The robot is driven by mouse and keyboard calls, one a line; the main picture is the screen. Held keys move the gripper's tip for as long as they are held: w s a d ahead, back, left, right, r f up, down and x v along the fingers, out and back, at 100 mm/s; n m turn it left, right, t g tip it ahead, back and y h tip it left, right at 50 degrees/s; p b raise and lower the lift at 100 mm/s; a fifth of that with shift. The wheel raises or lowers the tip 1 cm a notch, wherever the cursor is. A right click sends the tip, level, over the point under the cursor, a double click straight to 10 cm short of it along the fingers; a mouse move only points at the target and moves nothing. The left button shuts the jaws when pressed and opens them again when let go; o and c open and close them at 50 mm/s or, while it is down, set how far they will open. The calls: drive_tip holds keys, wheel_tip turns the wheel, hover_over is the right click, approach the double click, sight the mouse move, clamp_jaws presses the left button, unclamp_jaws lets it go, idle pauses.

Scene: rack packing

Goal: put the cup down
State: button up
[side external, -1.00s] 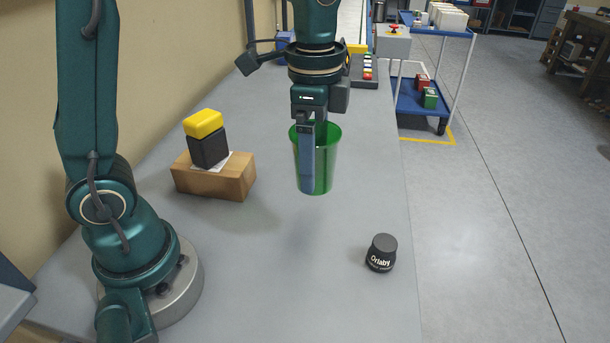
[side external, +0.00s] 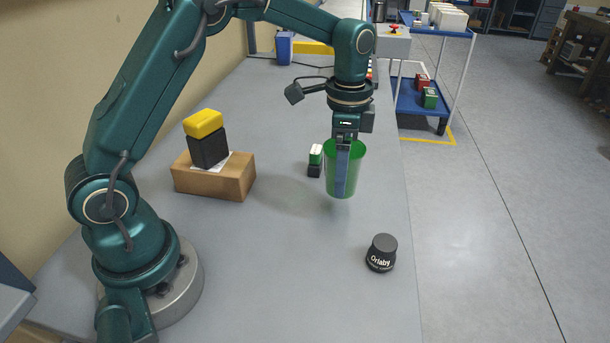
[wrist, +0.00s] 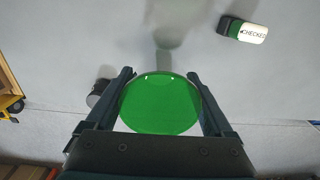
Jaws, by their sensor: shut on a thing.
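The green see-through cup (side external: 352,170) is upright in the side external view, near the right edge of the grey table. My gripper (side external: 344,172) is shut on it, with one finger in front of its wall. In the wrist view the cup (wrist: 160,103) sits between the two fingers of my gripper (wrist: 162,100). A shadow lies on the table near the cup. The cup's base appears to be a little above the table, but the exact gap is hard to tell.
A black jar (side external: 382,253) stands nearer the camera. A small green, white and black block (side external: 315,160) stands just left of the cup; it also shows in the wrist view (wrist: 242,29). A cardboard box (side external: 214,180) carries a yellow and black block (side external: 207,140). Clear table lies between the box and jar.

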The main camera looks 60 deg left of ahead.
sight(350, 195)
drive_tip(key=shift+w+d+f, duration=0.2)
drive_tip(key=shift+d+f, duration=0.1)
drive_tip(key=shift+d, duration=0.15)
drive_tip(key=shift+w+d+f, duration=0.2)
drive_tip(key=shift+d+f, duration=0.05)
drive_tip(key=shift+d, duration=0.2)
drive_tip(key=shift+d+f, duration=0.1)
drive_tip(key=shift+f, duration=1.95)
drive_tip(key=shift+f, duration=0.1)
drive_tip(key=o, duration=1.1)
